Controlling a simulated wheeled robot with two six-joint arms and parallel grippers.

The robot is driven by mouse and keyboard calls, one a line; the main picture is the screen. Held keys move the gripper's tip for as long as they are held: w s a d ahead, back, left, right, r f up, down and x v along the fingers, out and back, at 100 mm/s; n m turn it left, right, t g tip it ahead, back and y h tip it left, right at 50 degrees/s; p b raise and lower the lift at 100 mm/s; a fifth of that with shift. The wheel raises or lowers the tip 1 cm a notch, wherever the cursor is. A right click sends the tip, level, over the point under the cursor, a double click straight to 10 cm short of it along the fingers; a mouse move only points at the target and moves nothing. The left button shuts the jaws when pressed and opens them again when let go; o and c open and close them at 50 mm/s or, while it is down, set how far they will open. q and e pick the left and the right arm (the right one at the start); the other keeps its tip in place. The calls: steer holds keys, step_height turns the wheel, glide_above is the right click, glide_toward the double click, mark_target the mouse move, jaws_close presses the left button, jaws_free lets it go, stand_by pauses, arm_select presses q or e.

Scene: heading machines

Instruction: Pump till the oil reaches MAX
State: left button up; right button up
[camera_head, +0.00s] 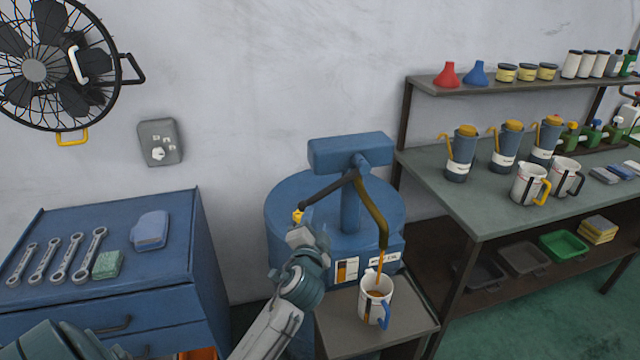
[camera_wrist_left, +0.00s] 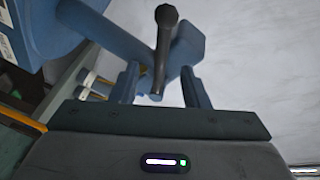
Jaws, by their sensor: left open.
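The blue oil drum (camera_head: 290,215) stands against the wall with a blue pump head (camera_head: 350,151) on top. A brown spout (camera_head: 375,210) curves down over a white jug (camera_head: 366,306) with a blue handle. An orange oil stream (camera_head: 380,272) runs into the jug, and oil shows inside; the level against any mark is too small to read. My left gripper (camera_head: 299,230) is at the lever's end. In the left wrist view the lever (camera_wrist_left: 163,50) lies between the open fingers. My right gripper is out of view.
A blue cabinet (camera_head: 195,250) with wrenches (camera_head: 60,258) stands at left. A shelf bench (camera_head: 480,215) at right carries oil cans (camera_head: 460,155) and more jugs (camera_head: 528,184). The jug stands on a small grey stand (camera_head: 335,325). A fan (camera_head: 40,70) hangs upper left.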

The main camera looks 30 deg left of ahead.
mark_target(319, 198)
arm_select(q)
steer(key=p+x, duration=0.1)
steer(key=x, duration=0.2)
steer(key=p+x, duration=0.1)
steer(key=x, duration=0.2)
steer(key=p+x, duration=0.1)
steer(key=x, duration=0.2)
steer(key=shift+w+a+r, duration=0.2)
steer(key=shift+w+r, duration=0.15)
steer(key=shift+w+a+f, duration=0.1)
steer(key=shift+w+a, duration=0.15)
steer(key=shift+w, duration=0.3)
jaws_close()
